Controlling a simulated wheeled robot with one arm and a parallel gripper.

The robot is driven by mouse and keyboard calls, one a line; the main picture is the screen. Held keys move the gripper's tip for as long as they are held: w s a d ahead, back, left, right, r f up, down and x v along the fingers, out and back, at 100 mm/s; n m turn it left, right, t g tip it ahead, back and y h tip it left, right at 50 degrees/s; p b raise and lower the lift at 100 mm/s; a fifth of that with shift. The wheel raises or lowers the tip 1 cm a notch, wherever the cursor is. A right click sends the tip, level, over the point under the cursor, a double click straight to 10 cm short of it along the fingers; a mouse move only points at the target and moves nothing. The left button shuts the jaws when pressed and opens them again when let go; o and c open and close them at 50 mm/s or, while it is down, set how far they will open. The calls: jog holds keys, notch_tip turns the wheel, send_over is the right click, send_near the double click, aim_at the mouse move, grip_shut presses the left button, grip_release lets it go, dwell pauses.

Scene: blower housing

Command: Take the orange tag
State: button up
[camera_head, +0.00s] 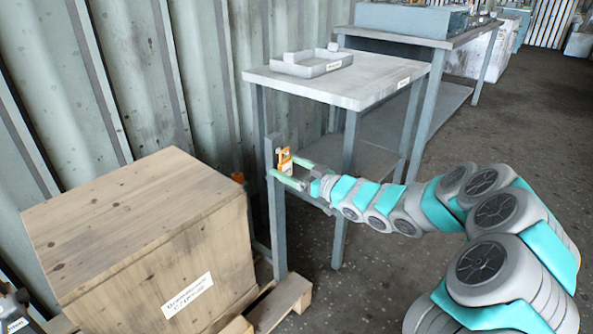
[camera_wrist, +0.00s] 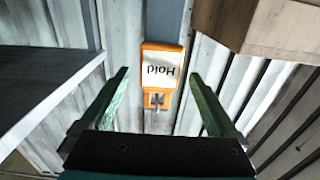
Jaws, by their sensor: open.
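The orange tag (camera_wrist: 161,71) has a white label reading "Hold", upside down in the wrist view, and an orange lower end with a slot and a metal piece. In the head view the tag (camera_head: 285,161) is upright by the front left leg of the grey table. My gripper (camera_wrist: 160,95) is open, with its two green fingers apart on either side of the tag. In the head view my gripper (camera_head: 290,172) is right at the tag. I cannot tell whether a finger touches it.
A wooden crate (camera_head: 130,225) stands at left on a pallet (camera_head: 282,300). The grey table (camera_head: 370,88) holds a shallow tray (camera_head: 310,62). Its edge (camera_wrist: 45,95) is close at left in the wrist view. A corrugated wall (camera_head: 205,75) runs behind. Open floor (camera_head: 500,135) lies right.

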aim_at(277, 162)
jog(key=shift+x, duration=2.4)
jog(key=shift+c, duration=0.3)
jog(key=c, duration=1.3)
jog(key=shift+r+p, duration=0.1)
jog(key=shift+p, duration=0.2)
jog(key=shift+c, duration=0.3)
jog(key=shift+r, duration=0.1)
jog(key=shift+w+r+p, duration=0.1)
jog(key=shift+r+p, duration=0.2)
jog(key=shift+r, duration=0.1)
jog(key=shift+d, duration=0.1)
jog(key=shift+b+v, duration=0.35)
jog(key=shift+v, duration=2.6)
